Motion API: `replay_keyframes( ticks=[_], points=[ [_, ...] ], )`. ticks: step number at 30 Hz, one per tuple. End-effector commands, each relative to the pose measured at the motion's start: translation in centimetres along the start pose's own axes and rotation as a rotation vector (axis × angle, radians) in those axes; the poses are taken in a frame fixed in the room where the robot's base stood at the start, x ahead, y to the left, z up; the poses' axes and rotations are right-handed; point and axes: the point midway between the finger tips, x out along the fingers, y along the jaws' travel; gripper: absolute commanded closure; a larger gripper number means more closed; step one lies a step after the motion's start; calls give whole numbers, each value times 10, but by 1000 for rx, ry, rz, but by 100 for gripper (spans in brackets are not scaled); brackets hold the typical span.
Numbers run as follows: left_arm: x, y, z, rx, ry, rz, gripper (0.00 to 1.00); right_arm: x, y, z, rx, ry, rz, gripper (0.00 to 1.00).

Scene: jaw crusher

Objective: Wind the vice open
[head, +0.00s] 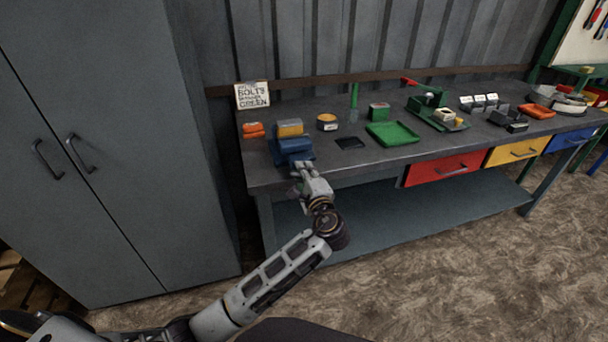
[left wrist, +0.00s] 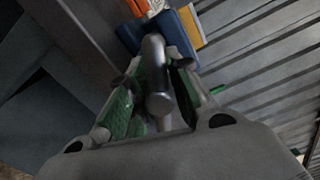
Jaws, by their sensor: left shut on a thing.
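The blue vice (head: 292,151) stands at the left front edge of the workbench, with a yellow block (head: 290,128) at its back. It also shows at the top of the left wrist view (left wrist: 178,38), beyond my fingers. My left gripper (head: 304,172) is at the front of the vice, below its near jaw. In the left wrist view, its green-padded fingers (left wrist: 155,88) are closed around the grey metal screw handle (left wrist: 158,100) of the vice. The gap between the vice jaws is not clear. My right gripper is in neither view.
The grey workbench (head: 375,158) carries a green tray (head: 392,134), a round tin (head: 327,122), orange pieces (head: 253,130) and a sign (head: 253,95). A tall grey cabinet (head: 110,150) stands at the left. The floor in front is clear.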

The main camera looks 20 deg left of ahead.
Motion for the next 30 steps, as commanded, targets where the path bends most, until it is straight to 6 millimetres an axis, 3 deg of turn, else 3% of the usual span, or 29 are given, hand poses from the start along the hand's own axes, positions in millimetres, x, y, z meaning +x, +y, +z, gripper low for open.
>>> replay_keyframes(
  ticks=[1, 12, 30],
  points=[
    [-2, 7, -1, -26, 0, 10, 100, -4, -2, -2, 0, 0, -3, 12],
    [-2, 9, -2, -241, -2, 12, 100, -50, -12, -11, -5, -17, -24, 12],
    [-2, 11, -2, -502, -3, 15, 100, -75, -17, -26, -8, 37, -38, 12]
  ],
)
